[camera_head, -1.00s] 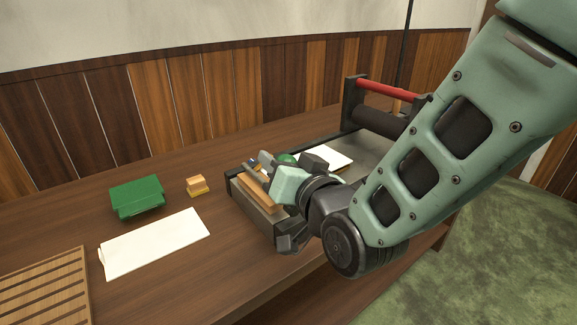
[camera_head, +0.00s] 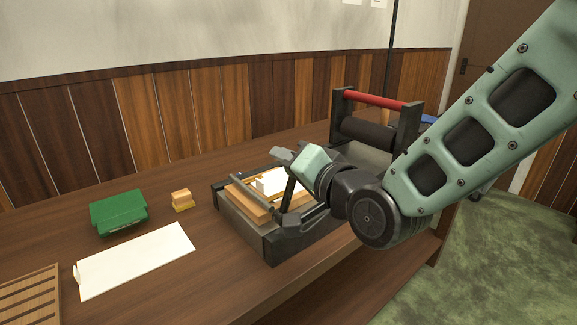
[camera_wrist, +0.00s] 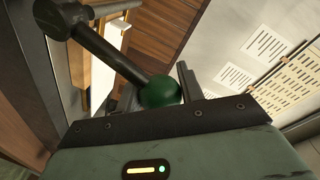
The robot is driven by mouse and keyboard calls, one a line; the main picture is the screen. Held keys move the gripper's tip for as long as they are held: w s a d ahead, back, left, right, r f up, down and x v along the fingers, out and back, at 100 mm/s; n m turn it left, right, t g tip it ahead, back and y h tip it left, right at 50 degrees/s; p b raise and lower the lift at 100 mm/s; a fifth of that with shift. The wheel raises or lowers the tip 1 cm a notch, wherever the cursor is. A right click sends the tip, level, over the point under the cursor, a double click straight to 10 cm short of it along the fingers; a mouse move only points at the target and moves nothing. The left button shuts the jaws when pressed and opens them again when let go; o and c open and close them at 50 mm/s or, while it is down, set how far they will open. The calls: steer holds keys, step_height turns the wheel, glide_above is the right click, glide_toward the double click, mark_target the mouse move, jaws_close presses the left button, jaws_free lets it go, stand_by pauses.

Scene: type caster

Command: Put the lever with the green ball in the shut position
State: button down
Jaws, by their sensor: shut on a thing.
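The lever is a dark bar ending in a green ball (camera_wrist: 158,92), seen close up in the wrist view. My gripper (camera_wrist: 160,88) is shut on the green ball, with a finger at each side of it. In the head view the lever's dark bar (camera_head: 289,194) rises steeply from the near side of the type caster (camera_head: 240,229) to my gripper (camera_head: 283,158). The ball is hidden there behind my gripper. The caster is a low dark-framed box with wooden strips and a pale block (camera_head: 270,183) on top.
A press with a black roller and red bar (camera_head: 378,100) stands behind my arm. A green box (camera_head: 118,212), a small orange block (camera_head: 181,200), a white sheet (camera_head: 135,260) and a slatted wooden tray (camera_head: 28,298) lie to the left on the table.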

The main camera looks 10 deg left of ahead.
steer(key=shift+w+d, duration=0.1)
steer(key=c, duration=0.9)
jaws_free()
steer(key=b+v, duration=1)
steer(key=v, duration=0.7)
steer(key=shift+d, duration=0.2)
